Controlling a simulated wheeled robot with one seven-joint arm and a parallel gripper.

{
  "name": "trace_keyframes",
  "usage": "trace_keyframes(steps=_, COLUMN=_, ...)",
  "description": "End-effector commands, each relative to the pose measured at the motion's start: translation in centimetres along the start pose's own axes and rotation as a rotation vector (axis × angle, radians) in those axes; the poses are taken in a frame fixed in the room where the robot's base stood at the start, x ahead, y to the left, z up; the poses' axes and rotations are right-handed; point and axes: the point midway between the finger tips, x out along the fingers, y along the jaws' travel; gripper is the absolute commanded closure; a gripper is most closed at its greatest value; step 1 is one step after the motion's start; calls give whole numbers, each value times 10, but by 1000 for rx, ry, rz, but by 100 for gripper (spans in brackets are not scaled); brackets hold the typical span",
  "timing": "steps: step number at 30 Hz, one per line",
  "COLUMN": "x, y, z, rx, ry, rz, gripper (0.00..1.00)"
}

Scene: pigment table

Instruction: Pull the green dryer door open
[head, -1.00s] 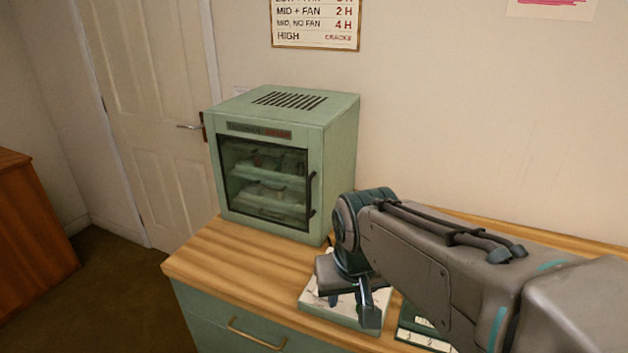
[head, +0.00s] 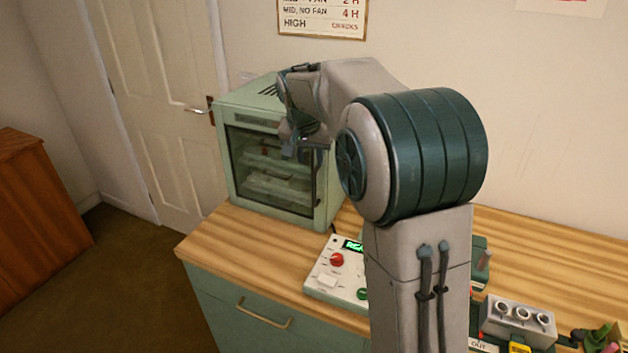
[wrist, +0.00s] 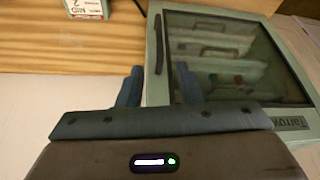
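The green dryer (head: 246,103) stands on the wooden bench against the wall. Its glazed door (head: 228,160) looks shut, with trays behind the glass. The door's dark upright handle (wrist: 158,42) shows in the wrist view, where the dryer appears upside down. My gripper (head: 297,150) is in front of the door's upper right part and hides some of the handle in the head view. In the wrist view my gripper (wrist: 159,78) is open, its two fingers apart on either side of the handle's line. I cannot tell whether the handle is between them in depth.
A white control box (head: 322,283) with a red knob sits on the bench right of the dryer. A grey holder (head: 518,325) and small items lie at the lower right. The bench (head: 222,238) before the dryer is clear. A drawer handle (head: 262,316) sticks out below.

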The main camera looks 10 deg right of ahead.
Motion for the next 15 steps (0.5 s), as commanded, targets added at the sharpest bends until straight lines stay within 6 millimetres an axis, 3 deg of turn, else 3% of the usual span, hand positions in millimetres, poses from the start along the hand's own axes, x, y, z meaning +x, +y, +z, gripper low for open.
trace_keyframes(steps=9, x=68, y=1, z=1, rx=-1, ry=-6, rz=3, gripper=67)
trace_keyframes(steps=15, x=100, y=1, z=0, rx=0, ry=-4, rz=2, gripper=67)
